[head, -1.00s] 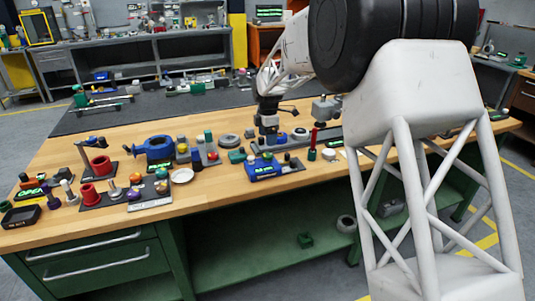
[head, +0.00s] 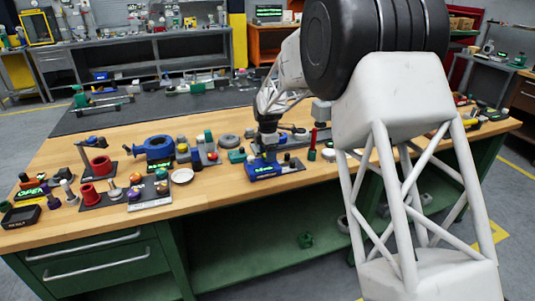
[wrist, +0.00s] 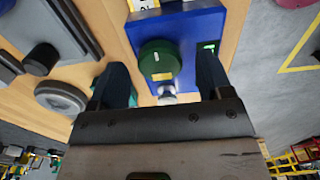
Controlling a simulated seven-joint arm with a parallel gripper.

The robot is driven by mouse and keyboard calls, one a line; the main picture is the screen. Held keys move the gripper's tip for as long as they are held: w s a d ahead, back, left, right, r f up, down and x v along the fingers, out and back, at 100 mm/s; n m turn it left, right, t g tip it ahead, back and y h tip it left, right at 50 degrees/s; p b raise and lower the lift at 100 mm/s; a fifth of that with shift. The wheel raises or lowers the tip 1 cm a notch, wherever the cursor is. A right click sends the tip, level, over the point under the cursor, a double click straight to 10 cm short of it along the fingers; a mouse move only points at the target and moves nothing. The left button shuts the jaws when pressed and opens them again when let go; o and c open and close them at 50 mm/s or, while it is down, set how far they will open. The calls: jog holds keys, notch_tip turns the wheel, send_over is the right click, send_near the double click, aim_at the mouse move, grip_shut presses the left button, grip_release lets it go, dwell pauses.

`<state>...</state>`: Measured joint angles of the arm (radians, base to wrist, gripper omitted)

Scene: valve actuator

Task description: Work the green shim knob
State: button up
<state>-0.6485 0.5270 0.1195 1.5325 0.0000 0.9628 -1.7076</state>
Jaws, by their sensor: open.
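The green knob (wrist: 160,60) sits on the face of a blue box (wrist: 190,25) in the wrist view. A small silver knob (wrist: 167,95) is just beside it, and a small green display (wrist: 208,47) is to its right. My gripper (wrist: 163,68) is open and empty, with one dark finger on each side of the green knob; I cannot tell whether either touches it. In the head view my gripper (head: 267,152) is low over the blue box (head: 264,171), and I cannot make out the green knob there.
Several parts crowd the wooden bench (head: 225,190) left of the box, including a blue valve body (head: 157,147) and a white dish (head: 182,176). A red-handled piece (head: 313,137) stands just right of the box.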

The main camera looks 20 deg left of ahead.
jog(key=shift+f, duration=0.35)
jog(key=c, duration=0.9)
